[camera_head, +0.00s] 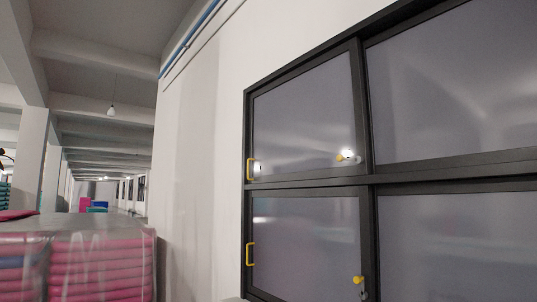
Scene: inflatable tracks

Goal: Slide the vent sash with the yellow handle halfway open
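A dark-framed window (366,110) with grey panes fills the right of the head view, set in a white wall. Its upper left sash (300,115) has a yellow handle (250,169) at its left edge. Its lower left sash (305,235) has another yellow handle (250,254) at its left edge. A small yellow knob (340,158) sits at the lower right of the upper left sash, and another yellow knob (358,280) on the lower left sash. Both left sashes look closed. The window's right and bottom ends are cut off. Neither gripper is in view.
A stack of pink items (100,265) under clear wrap stands at the lower left. The white wall (205,150) lies between it and the window. A long hall with pillars (32,160) runs back at the left; coloured blocks (97,207) stand far off.

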